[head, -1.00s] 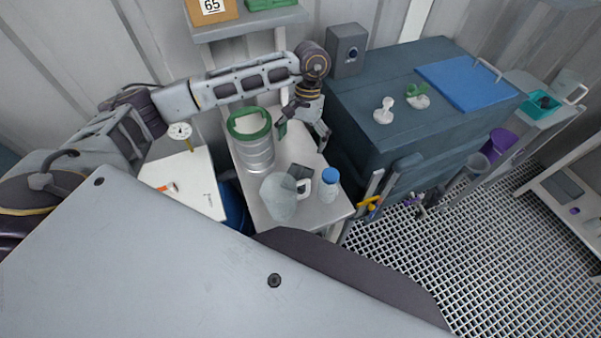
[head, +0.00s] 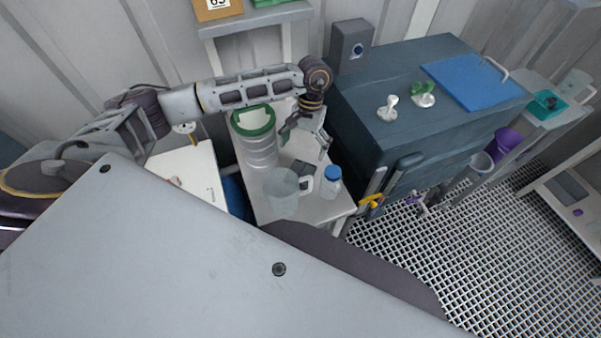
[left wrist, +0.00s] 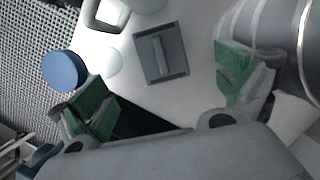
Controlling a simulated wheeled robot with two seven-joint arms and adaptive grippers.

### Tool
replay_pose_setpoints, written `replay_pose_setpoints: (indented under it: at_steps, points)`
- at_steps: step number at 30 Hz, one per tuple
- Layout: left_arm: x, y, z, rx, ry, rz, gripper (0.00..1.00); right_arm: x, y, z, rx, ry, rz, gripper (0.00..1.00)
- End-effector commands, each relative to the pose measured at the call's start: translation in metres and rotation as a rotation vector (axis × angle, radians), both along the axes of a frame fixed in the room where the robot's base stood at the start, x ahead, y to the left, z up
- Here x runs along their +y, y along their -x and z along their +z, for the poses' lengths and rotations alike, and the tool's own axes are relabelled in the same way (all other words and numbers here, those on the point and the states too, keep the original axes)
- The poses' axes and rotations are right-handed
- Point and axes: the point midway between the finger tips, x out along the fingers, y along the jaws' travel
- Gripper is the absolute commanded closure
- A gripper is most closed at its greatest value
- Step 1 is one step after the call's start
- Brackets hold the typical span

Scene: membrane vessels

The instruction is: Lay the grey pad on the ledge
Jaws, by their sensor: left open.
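The grey pad (head: 302,168) is a dark grey square with a raised bar on top. It lies on the small white table (head: 253,187), partly hidden by the clear jug in the head view. It shows whole in the left wrist view (left wrist: 161,53). My left gripper (head: 306,139) is open and empty above the table, with its green-padded fingers (left wrist: 165,88) apart and the pad beyond them, not touched. Which surface is the ledge I cannot tell for sure; a narrow wall shelf (head: 257,22) is at the top. My right gripper is not in view.
A steel drum with a green rim (head: 260,150) stands left of the gripper. A clear jug (head: 281,190) and a blue-capped bottle (head: 330,184) stand near the table's front. A dark cabinet (head: 385,130) is close on the right. A box (head: 216,9) occupies the shelf.

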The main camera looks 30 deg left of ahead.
Motion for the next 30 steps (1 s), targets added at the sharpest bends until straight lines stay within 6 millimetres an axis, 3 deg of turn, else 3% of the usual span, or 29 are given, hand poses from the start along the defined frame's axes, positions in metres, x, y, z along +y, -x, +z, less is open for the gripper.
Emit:
replay_pose_setpoints:
  at_steps: [10, 30]
  points:
    - [-0.001, 0.01, -0.037, 0.0, 0.0, 0.0, 0.0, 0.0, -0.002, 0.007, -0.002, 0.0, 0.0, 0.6]
    - [-0.001, 0.012, -0.053, 0.001, 0.0, 0.0, 0.0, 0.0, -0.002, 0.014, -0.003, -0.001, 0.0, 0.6]
